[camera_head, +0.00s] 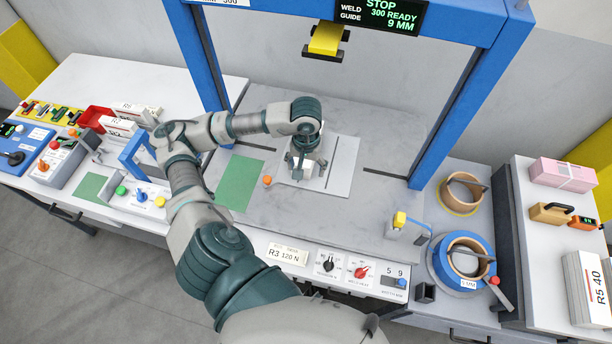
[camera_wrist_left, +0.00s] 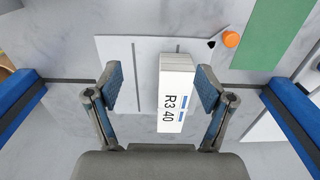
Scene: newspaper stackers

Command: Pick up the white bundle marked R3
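The white bundle marked R3 40 (camera_wrist_left: 174,112) shows clearly in the left wrist view, standing over a pale plate with a slot line. My left gripper (camera_wrist_left: 158,84) is open with one finger on each side of it. The right-hand finger is very close to the bundle; whether it touches I cannot tell. A clear gap separates the left-hand finger from it. In the head view my left gripper (camera_head: 304,168) points down over the white plate (camera_head: 343,165) under the blue frame and mostly hides the bundle. My right gripper is not in view.
A blue frame (camera_head: 463,110) spans the work surface, with posts on both sides. An orange knob (camera_head: 267,181) and a green mat (camera_head: 240,183) lie left of the plate. Tape rolls (camera_head: 462,260) stand at right. Other white bundles (camera_head: 119,127) lie on the left bench.

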